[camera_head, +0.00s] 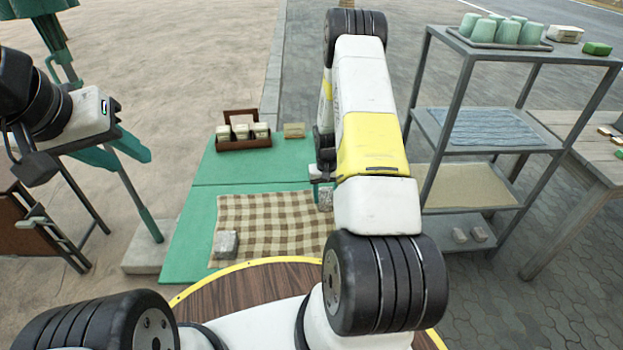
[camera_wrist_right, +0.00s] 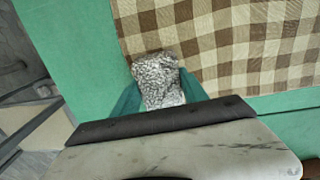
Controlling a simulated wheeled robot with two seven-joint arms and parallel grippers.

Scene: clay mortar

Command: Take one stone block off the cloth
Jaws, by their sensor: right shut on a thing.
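A brown-and-cream checked cloth (camera_head: 265,215) lies on a green mat; it also fills the upper right of the right wrist view (camera_wrist_right: 240,45). One grey stone block (camera_head: 226,243) rests on its near left corner. My right gripper (camera_head: 324,187) is shut on a second speckled grey stone block (camera_head: 325,200). In the right wrist view that block (camera_wrist_right: 158,80) sits between the green fingers, over the cloth's edge; its height is unclear. My right arm hides part of the cloth's right side. My left gripper (camera_head: 116,153) is empty, its green fingers apart, at the left.
A grey shelf rack (camera_head: 490,150) stands at the right, with green cups on top, a blue cloth and a beige board below, and two stones on its lowest shelf. A brown caddy (camera_head: 243,143) stands on the green mat (camera_head: 195,210). A wooden table (camera_head: 585,155) is far right.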

